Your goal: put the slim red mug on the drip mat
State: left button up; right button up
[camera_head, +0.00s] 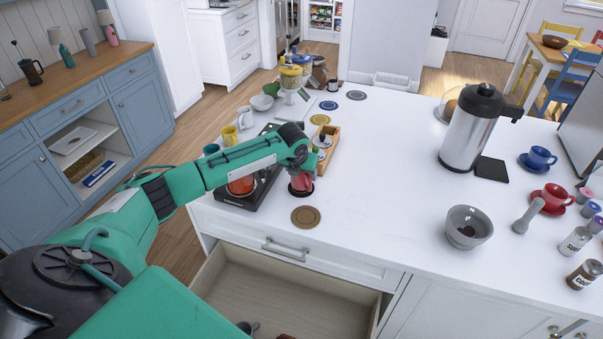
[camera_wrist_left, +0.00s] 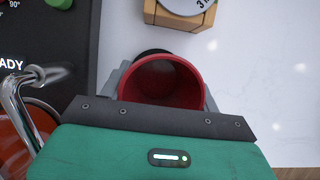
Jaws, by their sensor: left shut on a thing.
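My left gripper (camera_head: 301,176) is shut on the slim red mug (camera_head: 301,183), near the left edge of the white counter. In the left wrist view the red mug (camera_wrist_left: 163,84) is seen from above, open and empty-looking, between the jaws. A dark round shape (camera_head: 300,193) shows under it; I cannot tell whether the mug touches it. A brown round mat (camera_head: 305,216) lies bare just in front of the mug. A black square mat (camera_head: 491,170) lies beside the steel carafe, farther right. I cannot tell which one is the drip mat. My right gripper is not in view.
A black hot plate (camera_head: 232,202) with a red kettle (camera_head: 241,185) is left of the mug. A wooden caddy (camera_head: 333,144) stands behind it. A steel carafe (camera_head: 474,130) and a grey bowl (camera_head: 468,226) are right. The counter's middle is clear. An open drawer (camera_head: 285,295) juts out in front.

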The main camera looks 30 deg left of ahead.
pick_arm(q)
jog(key=shift+f, duration=0.6)
jog(key=shift+f, duration=0.1)
jog(key=o, duration=1.1)
jog(key=b+v, duration=0.2)
jog(key=v, duration=1)
jog(key=shift+s+b, duration=0.15)
jog(key=shift+b, duration=0.15)
